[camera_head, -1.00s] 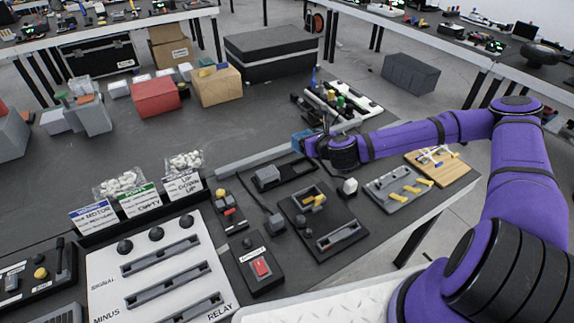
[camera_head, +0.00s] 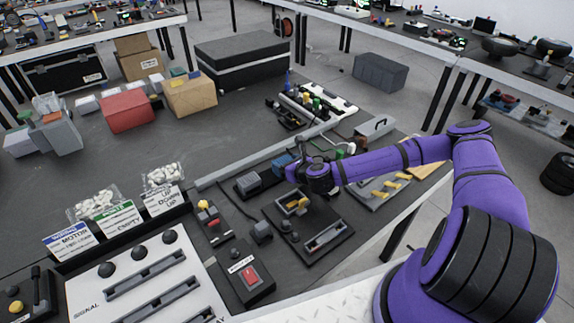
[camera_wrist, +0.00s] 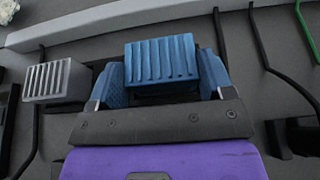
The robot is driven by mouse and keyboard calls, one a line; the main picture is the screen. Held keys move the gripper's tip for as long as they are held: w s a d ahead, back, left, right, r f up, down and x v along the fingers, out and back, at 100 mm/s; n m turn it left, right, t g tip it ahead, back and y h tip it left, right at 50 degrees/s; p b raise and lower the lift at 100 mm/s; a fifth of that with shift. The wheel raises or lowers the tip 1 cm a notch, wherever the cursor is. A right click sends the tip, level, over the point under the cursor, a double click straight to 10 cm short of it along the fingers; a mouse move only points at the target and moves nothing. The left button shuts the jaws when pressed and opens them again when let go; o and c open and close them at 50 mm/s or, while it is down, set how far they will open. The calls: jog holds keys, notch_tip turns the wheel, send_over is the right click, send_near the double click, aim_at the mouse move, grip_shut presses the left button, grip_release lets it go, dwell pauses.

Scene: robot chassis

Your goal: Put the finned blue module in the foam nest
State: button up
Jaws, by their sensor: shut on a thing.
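The finned blue module (camera_wrist: 160,60) sits between my gripper's (camera_wrist: 161,84) two blue-padded fingers in the wrist view, with its fins facing up. My gripper is shut on it. In the head view my gripper (camera_head: 288,170) is over the right part of the dark table, and the module (camera_head: 282,161) shows only as a small blue patch, partly hidden by my wrist. A grey finned block (camera_wrist: 57,80) stands to the left of the module; it also shows in the head view (camera_head: 248,183). I cannot make out the foam nest for certain; the surface under the module is hidden.
A light rail (camera_wrist: 130,16) runs behind the module. Black cables (camera_wrist: 265,50) and a green one (camera_wrist: 305,30) lie to the right. The table's middle left is clear.

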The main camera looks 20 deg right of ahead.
jog(key=shift+f, duration=0.15)
jog(key=o, duration=1.1)
jog(key=shift+c, duration=0.2)
jog(key=shift+s+r, duration=0.1)
jog(key=shift+r, duration=0.1)
jog(key=v, duration=1.1)
jog(key=shift+s+d+r, duration=0.1)
jog(key=shift+s+r, duration=0.05)
jog(key=shift+s, duration=0.25)
